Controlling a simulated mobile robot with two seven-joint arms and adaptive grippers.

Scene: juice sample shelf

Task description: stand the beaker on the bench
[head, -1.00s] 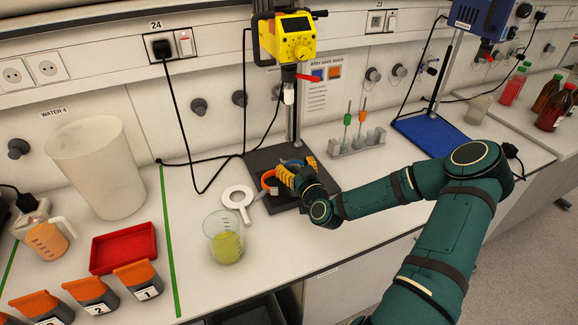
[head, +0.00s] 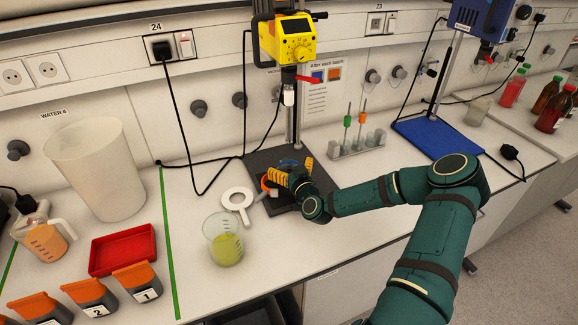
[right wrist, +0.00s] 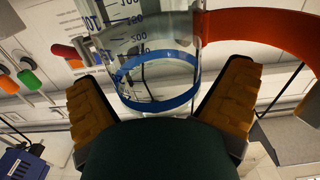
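A clear graduated beaker (right wrist: 150,45) with a blue ring and an orange-red handle (right wrist: 260,25) lies between my right gripper's fingers in the right wrist view. In the head view my right gripper (head: 292,171) is over the black base plate of the yellow-headed stand and mostly hides the beaker. Its orange handle (head: 267,185) shows at the left. The fingers are apart, one on each side of the beaker, with a gap at least on the right. I cannot tell whether the beaker is upright or tilted. My left gripper is out of view.
A white ring with a handle (head: 237,199) and a beaker of yellow-green liquid (head: 226,249) stand left of the black plate (head: 262,160). A red tray (head: 122,250) and orange-topped containers are farther left. Bench front centre is clear.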

